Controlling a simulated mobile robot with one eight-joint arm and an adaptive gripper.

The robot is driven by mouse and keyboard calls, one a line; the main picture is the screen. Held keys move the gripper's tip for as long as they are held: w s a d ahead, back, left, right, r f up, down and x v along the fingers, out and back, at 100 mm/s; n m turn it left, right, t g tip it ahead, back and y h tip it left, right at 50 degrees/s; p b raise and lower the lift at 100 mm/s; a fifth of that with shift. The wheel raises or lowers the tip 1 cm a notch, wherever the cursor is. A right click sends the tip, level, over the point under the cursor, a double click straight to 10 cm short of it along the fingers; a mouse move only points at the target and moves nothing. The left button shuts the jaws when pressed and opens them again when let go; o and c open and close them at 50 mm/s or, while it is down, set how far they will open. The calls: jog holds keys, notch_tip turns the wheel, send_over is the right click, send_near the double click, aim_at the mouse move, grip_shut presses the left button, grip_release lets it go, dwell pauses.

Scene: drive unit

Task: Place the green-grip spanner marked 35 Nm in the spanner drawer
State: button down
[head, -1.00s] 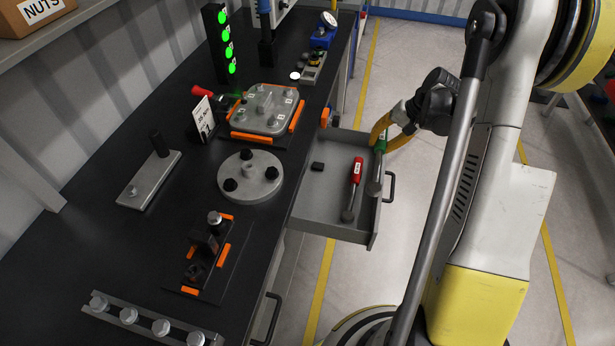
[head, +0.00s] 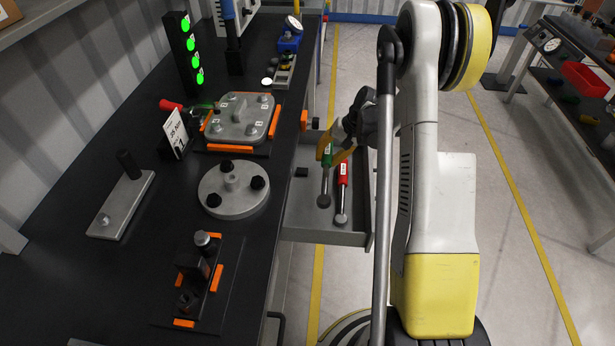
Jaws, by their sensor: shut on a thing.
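The green-grip spanner (head: 326,163) hangs at the open spanner drawer (head: 330,236), its round head end pointing toward the viewer. My gripper (head: 331,151) is shut on its green grip from behind. I cannot tell whether the spanner touches the drawer floor or is slightly above it. A red-grip spanner (head: 342,180) lies in the drawer just to its right, with a narrow gap between them. The marking on the green grip is too small to read.
A small black block (head: 301,172) is at the drawer's left side. On the black bench (head: 100,270) stand a round flange (head: 233,203), a clamped cover plate (head: 240,119) and a "35 Nm" card (head: 177,132). A lit green lamp column (head: 184,55) stands behind.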

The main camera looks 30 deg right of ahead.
jog(key=b, duration=0.2)
send_over(306, 173)
jog(key=f, duration=0.4)
jog(key=shift+s+d, duration=0.1)
jog(key=shift+d, duration=0.1)
notch_tip(306, 173, down, 4)
jog(key=shift+r+b, duration=0.1)
jog(key=shift+b, duration=0.65)
jog(key=c, duration=1.2)
grip_release()
jog(key=shift+o, duration=0.2)
